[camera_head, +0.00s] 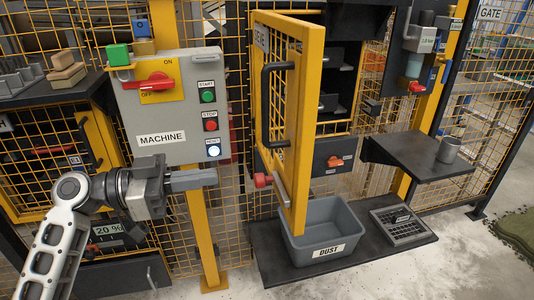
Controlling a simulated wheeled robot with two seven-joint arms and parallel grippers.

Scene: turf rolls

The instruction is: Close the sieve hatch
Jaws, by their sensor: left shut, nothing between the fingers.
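A yellow-framed mesh hatch (308,130) stands swung open in the middle, seen nearly edge-on. It has a long black handle (267,105) and a red knob (263,180) low on its side. My right gripper is out of view.
The grey machine panel (190,120) on a yellow post carries a red switch (157,83) and several buttons. A grey dust bin (335,225) stands below the hatch on a dark platform, beside a grate (403,224). A side shelf (425,160) holds a cup. Concrete floor lies in front.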

